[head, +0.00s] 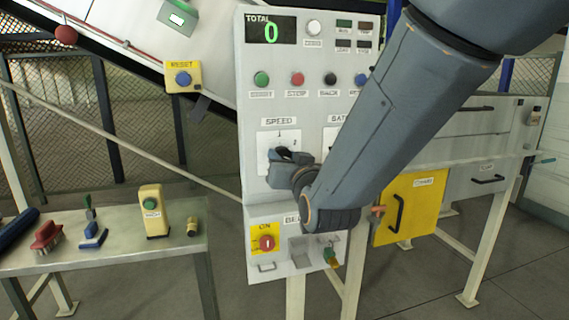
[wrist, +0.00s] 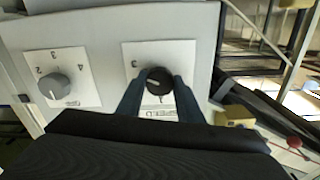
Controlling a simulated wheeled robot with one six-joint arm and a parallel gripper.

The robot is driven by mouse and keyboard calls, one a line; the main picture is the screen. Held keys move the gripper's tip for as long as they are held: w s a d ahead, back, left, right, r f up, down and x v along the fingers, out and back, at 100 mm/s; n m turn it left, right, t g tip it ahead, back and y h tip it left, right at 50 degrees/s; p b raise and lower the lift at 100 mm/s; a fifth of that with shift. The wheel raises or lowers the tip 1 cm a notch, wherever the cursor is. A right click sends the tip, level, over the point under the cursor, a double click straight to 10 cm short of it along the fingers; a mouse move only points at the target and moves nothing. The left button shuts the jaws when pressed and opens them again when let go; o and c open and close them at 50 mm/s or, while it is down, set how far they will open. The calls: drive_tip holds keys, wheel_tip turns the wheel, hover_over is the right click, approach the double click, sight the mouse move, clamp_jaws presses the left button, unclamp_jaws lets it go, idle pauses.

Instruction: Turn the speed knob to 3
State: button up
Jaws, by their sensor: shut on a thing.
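The speed knob (wrist: 158,80) is a round dark knob on a white dial plate (wrist: 131,54), seen in the wrist view. My gripper (wrist: 157,88) is shut on it, with one finger on each side. A 3 and a 1 show on the plate; I cannot tell which mark the knob points to. In the head view, my gripper (head: 284,156) covers most of the knob, below the SPEED label (head: 279,121). The numbers 1 and 2 show at the plate's top and right.
A second dial with a grey knob (wrist: 53,87) is beside it. The control panel (head: 250,100) has several buttons above and a red ON switch (head: 266,243) below. A yellow RESET box (head: 183,77) is to the left. A bench (head: 110,256) with tools stands lower left.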

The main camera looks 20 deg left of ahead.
drive_tip(key=shift+m, duration=0.5)
drive_tip(key=o, duration=1.1)
drive_tip(key=shift+c, duration=0.2)
drive_tip(key=b+v, duration=0.1)
drive_tip(key=v, duration=0.6)
drive_tip(key=shift+s+d, duration=0.25)
drive_tip(key=shift+s, duration=0.05)
